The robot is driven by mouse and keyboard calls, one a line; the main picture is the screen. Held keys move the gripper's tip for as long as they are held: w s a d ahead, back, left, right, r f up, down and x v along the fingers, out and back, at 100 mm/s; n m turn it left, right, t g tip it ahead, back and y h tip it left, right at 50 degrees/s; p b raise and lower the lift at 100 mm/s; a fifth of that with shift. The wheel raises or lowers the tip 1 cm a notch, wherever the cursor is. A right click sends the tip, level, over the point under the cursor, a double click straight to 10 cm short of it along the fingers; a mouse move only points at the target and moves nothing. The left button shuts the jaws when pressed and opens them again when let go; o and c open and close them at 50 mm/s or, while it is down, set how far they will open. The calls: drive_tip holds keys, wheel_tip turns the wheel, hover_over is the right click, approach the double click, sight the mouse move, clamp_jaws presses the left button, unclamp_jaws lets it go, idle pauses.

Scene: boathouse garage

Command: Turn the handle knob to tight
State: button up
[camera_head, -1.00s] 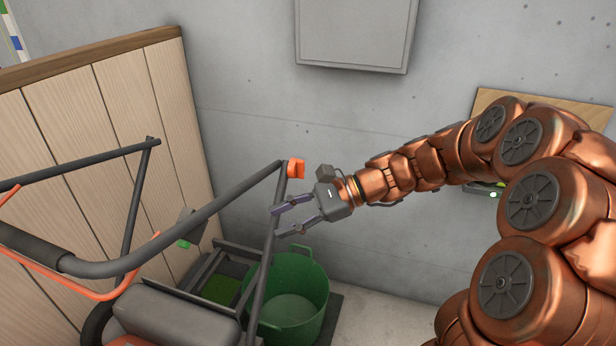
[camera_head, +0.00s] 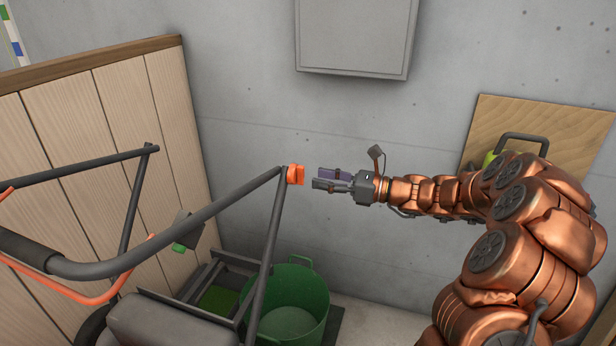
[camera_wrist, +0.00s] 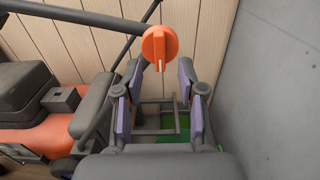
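The handle knob (camera_head: 296,174) is orange and sits at the upper bend of the dark tubular handle (camera_head: 190,222). In the wrist view the knob (camera_wrist: 160,47) shows its round face with a pale line running down from its middle. My gripper (camera_head: 316,179) is just to the right of the knob in the head view, apart from it, with its fingers toward it. In the wrist view my gripper (camera_wrist: 159,85) has its purple-padded fingers spread apart with nothing between them. The knob appears beyond the fingertips, centred between them. Any tight marking is not readable.
A green bucket (camera_head: 318,300) stands below the handle. A wooden panel wall (camera_head: 90,110) is at the left and a concrete wall (camera_head: 250,90) behind. A grey box (camera_head: 355,35) hangs on it. The orange and dark machine body (camera_wrist: 45,120) lies below the handle.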

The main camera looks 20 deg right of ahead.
sight(297, 175)
drive_tip(key=x, duration=0.4)
drive_tip(key=shift+w+a, duration=0.1)
drive_tip(key=shift+a, duration=0.05)
clamp_jaws()
idle(0.4)
